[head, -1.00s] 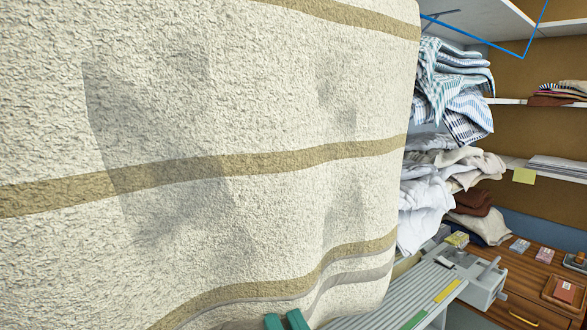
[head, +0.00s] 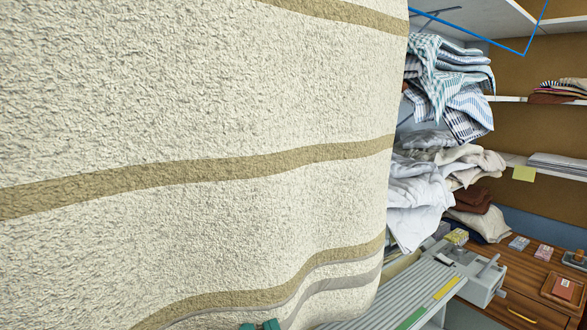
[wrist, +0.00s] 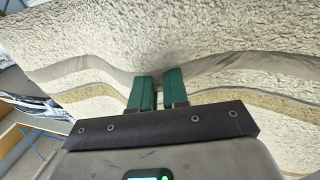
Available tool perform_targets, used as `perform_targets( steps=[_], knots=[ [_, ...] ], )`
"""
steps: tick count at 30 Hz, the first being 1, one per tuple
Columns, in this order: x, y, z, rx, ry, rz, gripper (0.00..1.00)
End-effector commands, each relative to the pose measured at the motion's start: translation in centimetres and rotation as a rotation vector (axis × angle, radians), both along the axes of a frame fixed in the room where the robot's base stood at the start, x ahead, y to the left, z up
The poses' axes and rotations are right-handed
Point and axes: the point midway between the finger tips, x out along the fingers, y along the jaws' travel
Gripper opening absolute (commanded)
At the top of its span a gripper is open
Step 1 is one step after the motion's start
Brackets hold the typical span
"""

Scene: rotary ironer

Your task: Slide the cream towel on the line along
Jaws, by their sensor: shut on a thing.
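The cream towel (head: 200,110) with tan and grey stripes hangs close in front of me and fills the left two thirds of the head view. Its right edge runs down near the picture's middle right. The cloth puckers at the fingers. The line and the towel's top are out of view.
Right of the towel stand shelves with folded checked cloths (head: 450,85) and white linen (head: 415,205). A grey slatted machine (head: 420,290) lies below. A wooden cabinet (head: 530,285) with small boxes stands at the lower right. A blue wire frame (head: 490,40) shows at the upper right.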

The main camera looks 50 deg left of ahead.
Motion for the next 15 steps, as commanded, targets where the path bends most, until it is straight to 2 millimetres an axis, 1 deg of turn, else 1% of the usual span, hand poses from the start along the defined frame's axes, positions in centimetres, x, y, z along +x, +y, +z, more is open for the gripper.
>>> perform_targets(
  steps=[1,15],
  knots=[
    [-0.4,0.1,0.0,-0.002,-0.002,0.003,0.00],
    [-2.9,0.3,0.0,-0.002,-0.002,0.002,0.00]
  ],
)
